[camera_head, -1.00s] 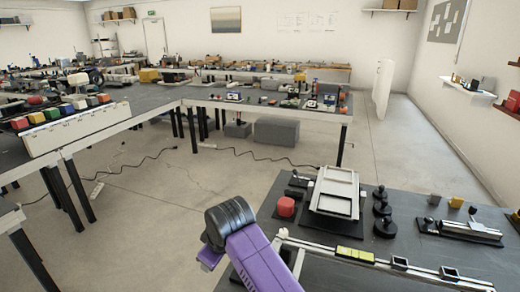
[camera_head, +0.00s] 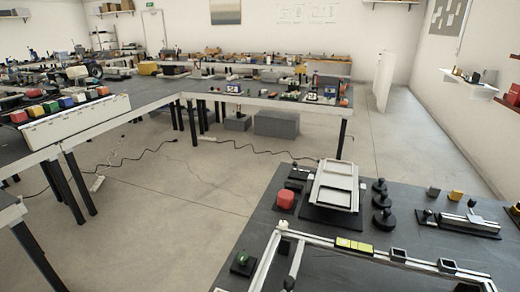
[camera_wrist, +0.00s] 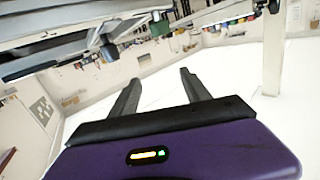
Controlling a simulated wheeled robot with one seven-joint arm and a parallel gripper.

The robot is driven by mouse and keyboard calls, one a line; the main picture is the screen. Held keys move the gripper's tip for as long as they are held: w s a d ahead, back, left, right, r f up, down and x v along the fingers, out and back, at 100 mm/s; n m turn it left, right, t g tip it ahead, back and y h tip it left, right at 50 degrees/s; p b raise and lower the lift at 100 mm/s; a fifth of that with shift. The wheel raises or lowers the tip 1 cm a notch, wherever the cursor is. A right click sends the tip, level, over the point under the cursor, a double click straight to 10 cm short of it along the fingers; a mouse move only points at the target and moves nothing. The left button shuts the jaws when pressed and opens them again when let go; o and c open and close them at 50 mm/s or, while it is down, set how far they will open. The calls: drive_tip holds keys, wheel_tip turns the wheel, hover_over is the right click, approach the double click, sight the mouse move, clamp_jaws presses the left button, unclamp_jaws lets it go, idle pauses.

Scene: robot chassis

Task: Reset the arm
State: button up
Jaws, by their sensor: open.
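My gripper (camera_wrist: 158,82) shows in the wrist view, with its two dark fingers spread apart and nothing between them. The purple wrist body with a small lit indicator fills the bottom of that view. The wrist view is tilted, with a pale floor, walls and table edges beyond the fingers. My arm and gripper do not show in the head view now.
Long cluttered tables (camera_head: 150,90) stand behind and left. Open floor (camera_head: 190,185) lies between.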

drive_tip(key=s+d+r+m+h, duration=0.1)
drive_tip(key=s+d+h, duration=0.1)
drive_tip(key=s+d, duration=0.4)
drive_tip(key=s+d+m+h, duration=0.1)
drive_tip(key=s+d, duration=0.4)
drive_tip(key=s, duration=1)
drive_tip(key=s+d+r+m+g+h, duration=0.1)
drive_tip(key=s+d+h, duration=0.1)
drive_tip(key=s+d, duration=0.4)
drive_tip(key=s, duration=0.4)
drive_tip(key=shift+s+d+r+h, duration=0.3)
drive_tip(key=shift+r, duration=0.05)
